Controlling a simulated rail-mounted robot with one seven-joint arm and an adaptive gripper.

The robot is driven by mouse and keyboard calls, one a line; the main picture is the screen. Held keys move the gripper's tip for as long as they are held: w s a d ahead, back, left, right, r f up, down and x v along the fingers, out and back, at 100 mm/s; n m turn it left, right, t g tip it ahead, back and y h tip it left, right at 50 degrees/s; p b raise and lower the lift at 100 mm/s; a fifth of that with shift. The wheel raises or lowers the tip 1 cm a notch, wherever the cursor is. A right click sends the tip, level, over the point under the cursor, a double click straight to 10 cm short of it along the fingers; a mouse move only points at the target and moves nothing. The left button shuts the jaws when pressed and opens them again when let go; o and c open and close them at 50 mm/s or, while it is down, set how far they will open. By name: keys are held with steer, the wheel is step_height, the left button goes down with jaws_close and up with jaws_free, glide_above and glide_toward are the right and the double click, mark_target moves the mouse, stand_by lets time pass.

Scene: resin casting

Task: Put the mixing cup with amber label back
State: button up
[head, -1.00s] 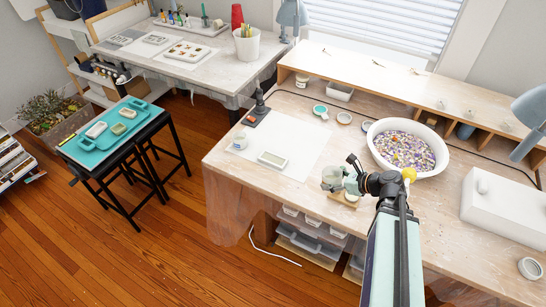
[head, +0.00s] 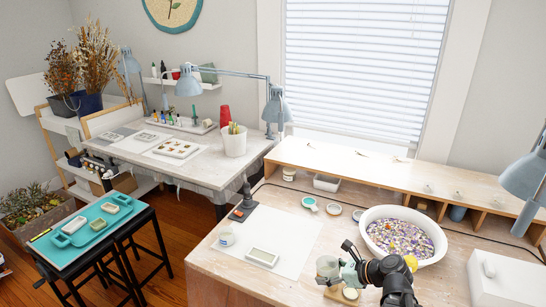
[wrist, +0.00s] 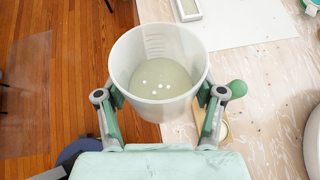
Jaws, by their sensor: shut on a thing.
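My gripper (head: 342,272) is shut on a translucent mixing cup (head: 327,266), held upright by its two sides. In the wrist view my gripper (wrist: 161,98) has one finger on each side of the cup (wrist: 160,109). The cup has graduation marks inside, and a pale greenish bottom with several small white dots. No amber label shows on it in either view. Another small cup (head: 226,237) with a bluish mark stands on the white sheet at the left of the workbench.
A large white bowl (head: 373,249) of dried petals stands right of my gripper. A white rectangular mould (head: 262,257) lies on the white sheet (head: 284,227). A wooden piece (head: 334,294) lies below the cup. A teal tray (head: 74,240) sits on the stool at left.

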steer(key=shift+w+d+f+b, duration=0.1)
steer(key=shift+w+f+b, duration=0.1)
steer(key=shift+b, duration=1)
